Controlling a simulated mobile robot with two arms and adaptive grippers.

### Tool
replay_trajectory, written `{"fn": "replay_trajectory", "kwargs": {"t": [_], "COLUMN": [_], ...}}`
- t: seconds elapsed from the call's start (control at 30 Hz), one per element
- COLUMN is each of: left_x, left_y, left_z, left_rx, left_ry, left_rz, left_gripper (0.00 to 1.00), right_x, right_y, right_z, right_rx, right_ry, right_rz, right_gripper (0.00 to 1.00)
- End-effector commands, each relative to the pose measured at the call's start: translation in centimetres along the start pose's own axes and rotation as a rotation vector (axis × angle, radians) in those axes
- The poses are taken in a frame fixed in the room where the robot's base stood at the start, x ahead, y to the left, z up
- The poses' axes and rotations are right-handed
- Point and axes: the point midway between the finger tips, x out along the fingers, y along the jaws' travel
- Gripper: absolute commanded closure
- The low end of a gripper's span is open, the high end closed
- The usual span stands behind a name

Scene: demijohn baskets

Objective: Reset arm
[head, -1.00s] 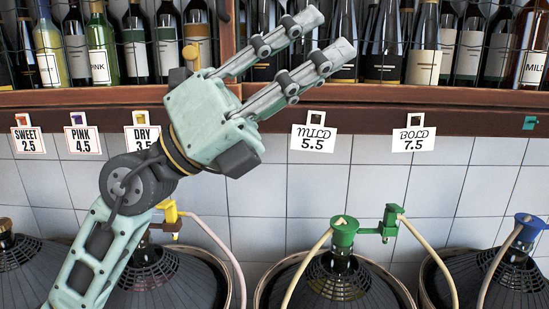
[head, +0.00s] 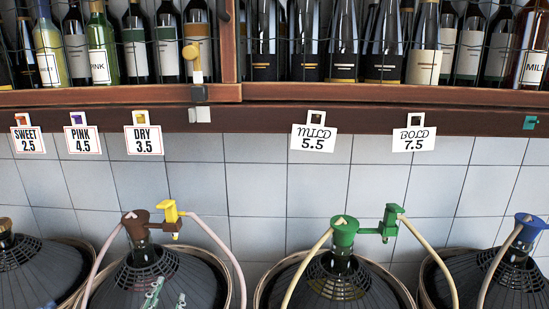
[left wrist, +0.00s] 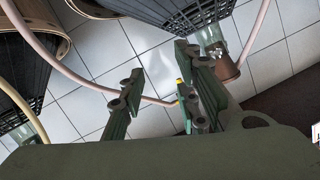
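My left gripper (head: 167,297) shows only by its pale green fingertips at the bottom edge of the head view, in front of a dark basketed demijohn (head: 205,282) with a brown cap (head: 135,222) and yellow tap (head: 171,212). The rest of that arm is out of the head view. In the left wrist view the two fingers (left wrist: 158,75) stand apart with nothing between them but background. The brown cap (left wrist: 226,66) shows beyond the right finger there. My right gripper is in neither view.
More demijohns stand in a row, one with a green cap (head: 344,231) and one with a blue tap (head: 527,224). Hoses (head: 305,270) arch from them. Above is a wooden shelf (head: 400,97) of bottles with price tags (head: 314,136). The tiled wall (head: 270,195) between is clear.

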Motion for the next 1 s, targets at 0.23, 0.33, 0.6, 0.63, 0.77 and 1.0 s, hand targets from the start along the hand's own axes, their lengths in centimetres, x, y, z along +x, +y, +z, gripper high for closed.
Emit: {"fn": "replay_trajectory", "kwargs": {"t": [0.23,0.33,0.6,0.63,0.77,1.0], "left_x": [-6.7,-10.2,-19.5,-20.6,-18.4,-15.8], "left_y": [3.9,5.1,7.5,7.8,9.2,12.3], "left_z": [14.8,19.0,26.0,26.6,29.7,37.0], "left_rx": [-0.053,-0.063,-0.078,-0.079,-0.073,-0.065], "left_ry": [-0.464,-0.616,-0.933,-0.966,-0.974,-1.004], "left_rz": [0.162,0.225,0.376,0.393,0.393,0.402], "left_gripper": [0.70,0.70,0.70,0.70,0.70,0.70], "right_x": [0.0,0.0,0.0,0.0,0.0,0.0], "right_y": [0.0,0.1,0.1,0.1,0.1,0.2], "right_z": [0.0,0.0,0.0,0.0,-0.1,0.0], "right_rx": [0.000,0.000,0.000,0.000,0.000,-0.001], "right_ry": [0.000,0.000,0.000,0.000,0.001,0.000], "right_rz": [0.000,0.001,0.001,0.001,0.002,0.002], "right_gripper": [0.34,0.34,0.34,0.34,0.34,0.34]}}
